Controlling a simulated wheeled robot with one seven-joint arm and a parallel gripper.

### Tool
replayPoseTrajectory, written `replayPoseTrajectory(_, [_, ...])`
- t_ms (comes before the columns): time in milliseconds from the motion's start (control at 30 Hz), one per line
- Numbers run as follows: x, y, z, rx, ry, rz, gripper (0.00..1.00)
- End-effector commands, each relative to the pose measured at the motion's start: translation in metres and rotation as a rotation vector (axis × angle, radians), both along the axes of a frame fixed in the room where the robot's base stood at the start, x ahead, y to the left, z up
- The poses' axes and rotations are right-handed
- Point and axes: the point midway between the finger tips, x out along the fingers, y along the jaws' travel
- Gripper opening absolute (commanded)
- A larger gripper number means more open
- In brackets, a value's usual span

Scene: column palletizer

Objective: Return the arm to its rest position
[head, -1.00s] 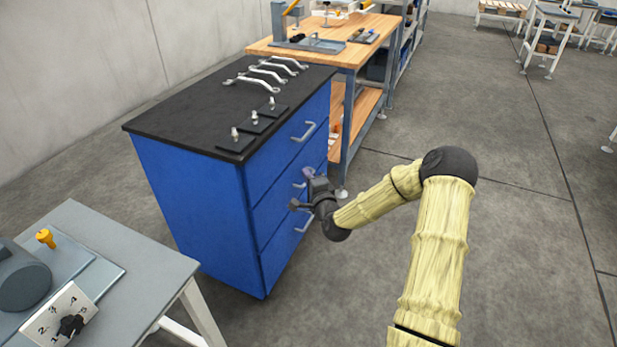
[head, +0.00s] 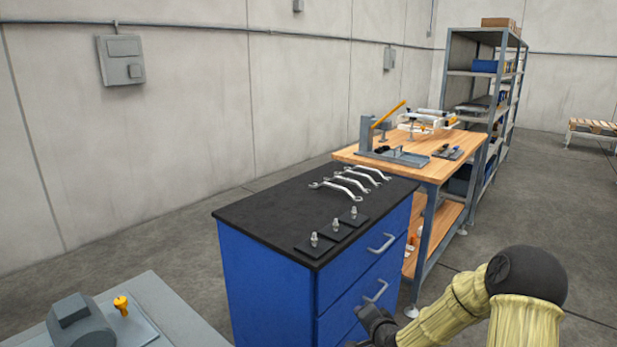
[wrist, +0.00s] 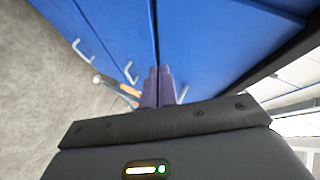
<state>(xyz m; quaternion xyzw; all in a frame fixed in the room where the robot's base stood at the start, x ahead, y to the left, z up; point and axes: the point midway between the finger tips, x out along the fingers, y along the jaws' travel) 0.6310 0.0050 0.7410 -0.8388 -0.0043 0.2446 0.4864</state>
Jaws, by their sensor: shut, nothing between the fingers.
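My gripper (wrist: 157,86) shows in the wrist view with its two purple fingers together and nothing between them. It points at the drawer fronts of the blue cabinet (wrist: 210,45). In the head view my arm, in a pale yellow cover, is at the lower right, and its wrist end is low beside the cabinet (head: 265,285). The fingertips are hidden or cut off at the bottom edge there. The cabinet's drawers look closed. I cannot tell how far the fingers are from the drawer fronts.
Several wrenches (head: 345,184) and small studs on plates lie on the black cabinet top. A wooden workbench (head: 450,172) and a shelf rack (head: 476,75) stand behind. A grey table (head: 170,310) is at the lower left. Open floor lies to the right.

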Motion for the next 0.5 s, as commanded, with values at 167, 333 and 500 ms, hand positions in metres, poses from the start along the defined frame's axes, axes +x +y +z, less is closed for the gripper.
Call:
replayPoseTrajectory(167, [-0.044,0.011,0.002,-0.284,0.16,0.146,0.0])
replayPoseTrajectory(333, [-0.093,0.008,0.011,-0.505,0.306,0.263,0.0])
replayPoseTrajectory(500, [-0.149,0.002,0.027,-0.672,0.446,0.373,0.0])
